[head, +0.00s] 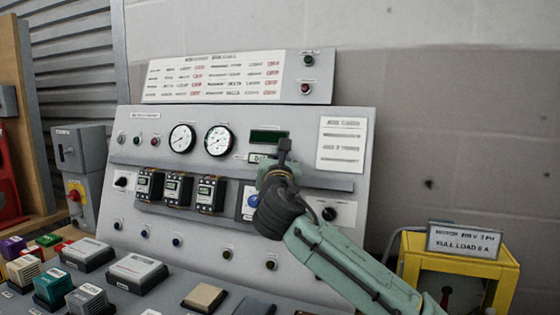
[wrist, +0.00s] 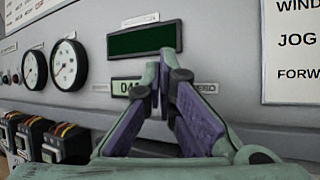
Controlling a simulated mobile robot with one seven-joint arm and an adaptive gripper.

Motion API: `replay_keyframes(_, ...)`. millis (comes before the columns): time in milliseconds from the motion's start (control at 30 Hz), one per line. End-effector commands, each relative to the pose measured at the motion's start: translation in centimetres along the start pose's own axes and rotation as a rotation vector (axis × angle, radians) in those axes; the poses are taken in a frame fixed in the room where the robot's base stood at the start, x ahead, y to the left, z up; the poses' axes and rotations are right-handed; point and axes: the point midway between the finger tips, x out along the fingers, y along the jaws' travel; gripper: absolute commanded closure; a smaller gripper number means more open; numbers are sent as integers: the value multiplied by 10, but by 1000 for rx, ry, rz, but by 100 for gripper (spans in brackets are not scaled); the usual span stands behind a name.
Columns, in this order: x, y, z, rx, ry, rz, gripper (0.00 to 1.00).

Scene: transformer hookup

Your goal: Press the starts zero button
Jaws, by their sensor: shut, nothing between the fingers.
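My gripper (head: 284,150) is shut and empty, its tips up at the sloped grey panel (head: 235,220). In the wrist view the closed fingertips (wrist: 164,70) stand in front of the small counter window (wrist: 124,87), covering its right part; "04" can be read. A label ending in "ZERO" (wrist: 205,87) shows just right of the fingers. The starts zero button itself is not visible; the fingers hide the area between counter and label. I cannot tell whether the tips touch the panel.
A dark green display (wrist: 145,39) is just above the fingers. Two round gauges (head: 219,140) and several breaker-like modules (head: 178,190) lie to the left. A white instruction sheet (head: 341,145) is on the right. A yellow motor stand (head: 508,275) is at lower right.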

Motion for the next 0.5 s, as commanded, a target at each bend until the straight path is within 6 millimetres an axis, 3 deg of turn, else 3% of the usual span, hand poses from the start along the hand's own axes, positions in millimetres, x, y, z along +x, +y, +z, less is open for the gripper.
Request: replay_keyframes(500,4,-3,-3,0,1,-1,100)
